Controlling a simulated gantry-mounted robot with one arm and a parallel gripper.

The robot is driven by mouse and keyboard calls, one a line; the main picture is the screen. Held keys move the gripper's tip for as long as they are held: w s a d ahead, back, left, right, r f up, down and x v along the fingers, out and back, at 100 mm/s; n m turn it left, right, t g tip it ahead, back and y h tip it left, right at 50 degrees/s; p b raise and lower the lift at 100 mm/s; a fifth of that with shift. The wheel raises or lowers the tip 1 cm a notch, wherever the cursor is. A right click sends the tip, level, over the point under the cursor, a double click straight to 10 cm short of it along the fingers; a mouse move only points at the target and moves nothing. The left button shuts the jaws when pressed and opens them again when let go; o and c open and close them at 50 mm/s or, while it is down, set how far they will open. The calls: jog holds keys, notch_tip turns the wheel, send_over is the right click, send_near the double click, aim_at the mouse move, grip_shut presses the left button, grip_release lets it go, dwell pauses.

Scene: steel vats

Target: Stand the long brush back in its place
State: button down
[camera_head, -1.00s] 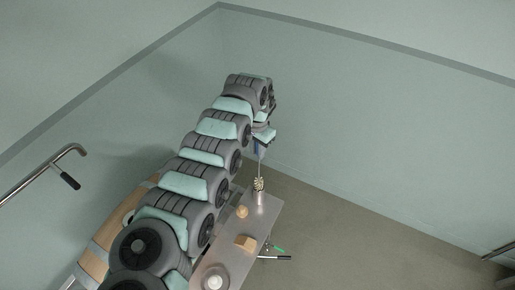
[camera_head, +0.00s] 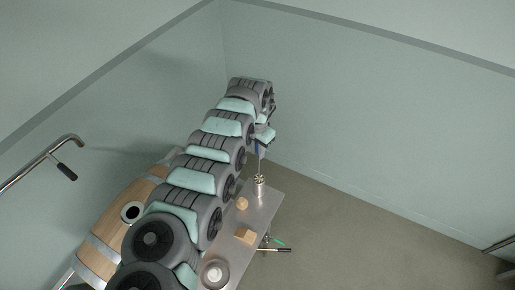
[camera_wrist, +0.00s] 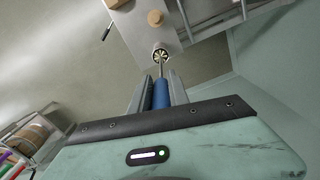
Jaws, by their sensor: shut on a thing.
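The long brush has a blue handle (camera_head: 258,147), a thin rod and a pale bristled head. My gripper (camera_head: 263,138) is shut on the blue handle, which shows between the fingers in the wrist view (camera_wrist: 160,94). The brush hangs upright, head down, over the far end of the steel table. The wrist view shows the bristles (camera_wrist: 160,54) ringed by the cup's rim. The cup hides the lower part of the head.
The narrow steel table (camera_head: 262,212) also carries a round wooden piece (camera_head: 242,203), a wooden block (camera_head: 245,236) and a white round thing on a dish (camera_head: 214,273). A wooden barrel (camera_head: 103,243) stands left. A green-tipped handle (camera_head: 279,241) juts out right. The floor to the right is clear.

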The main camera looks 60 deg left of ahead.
jog(key=shift+f+b, duration=0.7)
jog(key=shift+f, duration=1)
jog(key=c, duration=1.2)
grip_release()
jog(key=shift+o, duration=0.2)
jog(key=shift+r, duration=0.1)
notch_tip(320, 180, up, 11)
jog(key=shift+f+b, duration=0.15)
jog(key=shift+b, duration=0.6)
